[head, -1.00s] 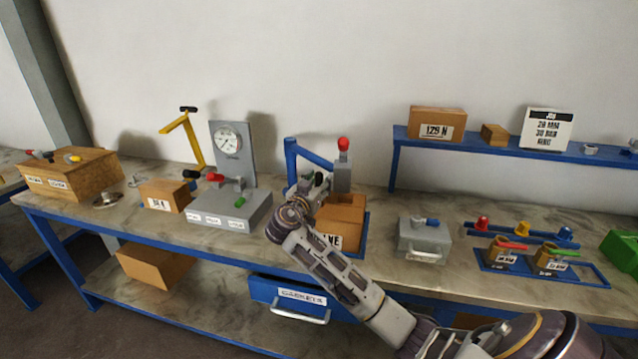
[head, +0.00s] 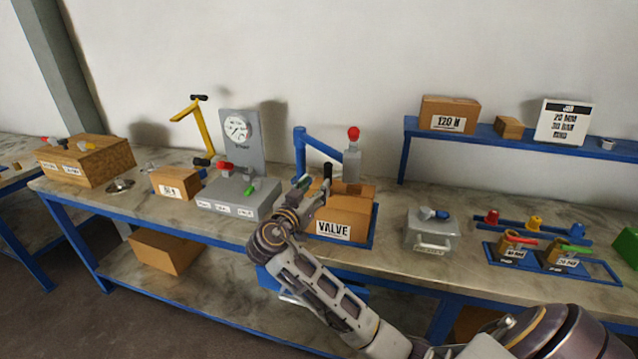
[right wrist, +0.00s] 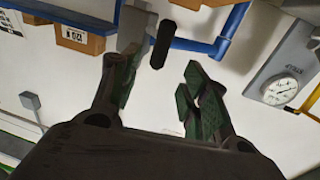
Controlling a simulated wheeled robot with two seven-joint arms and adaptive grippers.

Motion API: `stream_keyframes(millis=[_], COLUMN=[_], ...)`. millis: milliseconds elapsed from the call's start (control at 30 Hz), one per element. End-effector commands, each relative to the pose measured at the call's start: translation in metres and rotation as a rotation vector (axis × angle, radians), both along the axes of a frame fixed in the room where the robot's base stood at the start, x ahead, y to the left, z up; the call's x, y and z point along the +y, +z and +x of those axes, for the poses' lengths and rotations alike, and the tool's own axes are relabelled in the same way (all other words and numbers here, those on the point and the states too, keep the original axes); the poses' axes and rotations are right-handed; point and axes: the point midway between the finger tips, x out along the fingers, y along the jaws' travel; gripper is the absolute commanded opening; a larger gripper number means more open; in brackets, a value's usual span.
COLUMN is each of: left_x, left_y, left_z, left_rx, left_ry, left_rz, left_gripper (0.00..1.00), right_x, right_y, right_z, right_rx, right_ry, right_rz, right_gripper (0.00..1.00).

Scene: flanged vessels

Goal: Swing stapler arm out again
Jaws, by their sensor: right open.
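The stapler has a blue post and swing arm (head: 318,152) at the back of the bench. Its grey head (head: 352,167) has a red knob on top and hangs over the back right of an open cardboard box (head: 345,222) labelled VALVE. A black handle (head: 327,171) stands left of the head. My right gripper (head: 312,188) is at the box's left side, close to the handle. In the right wrist view my right gripper (right wrist: 156,76) is open and empty; the black handle (right wrist: 163,45) shows beyond the gap between its fingers. My left gripper is out of view.
A grey gauge fixture (head: 238,196) with levers stands to the left, beside a small box (head: 176,183). A grey case (head: 431,233) and a blue rack (head: 611,273) with two cups lie to the right. A blue shelf (head: 490,139) is behind.

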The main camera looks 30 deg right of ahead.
Motion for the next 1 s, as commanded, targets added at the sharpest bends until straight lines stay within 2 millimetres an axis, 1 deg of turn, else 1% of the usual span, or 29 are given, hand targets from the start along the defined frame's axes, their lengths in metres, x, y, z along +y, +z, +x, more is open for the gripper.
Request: stream_keyframes(millis=[100,200,500,533,667,867,900,1000], left_x=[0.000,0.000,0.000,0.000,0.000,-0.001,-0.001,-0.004], left_y=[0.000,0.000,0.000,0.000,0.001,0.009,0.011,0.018], left_z=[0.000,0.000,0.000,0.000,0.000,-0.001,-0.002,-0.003], left_rx=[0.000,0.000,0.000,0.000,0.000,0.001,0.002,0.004], left_ry=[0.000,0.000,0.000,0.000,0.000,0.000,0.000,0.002], left_rz=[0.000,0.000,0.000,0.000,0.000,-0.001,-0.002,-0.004], left_gripper=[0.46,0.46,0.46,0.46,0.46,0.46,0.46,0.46], right_x=[0.008,0.011,0.012,0.012,0.012,0.010,0.007,-0.002], right_y=[0.000,0.000,0.000,0.000,0.001,0.004,0.006,0.011], right_z=[-0.005,-0.007,-0.008,-0.008,-0.008,-0.010,-0.010,-0.012], right_rx=[0.001,0.000,0.000,0.000,0.001,0.010,0.013,0.023], right_ry=[0.002,0.001,0.000,0.000,0.000,-0.002,-0.004,-0.012], right_rz=[0.001,0.000,0.000,0.000,-0.001,-0.009,-0.018,-0.054], right_gripper=[0.46,0.46,0.46,0.44,0.28,0.02,0.00,0.00])
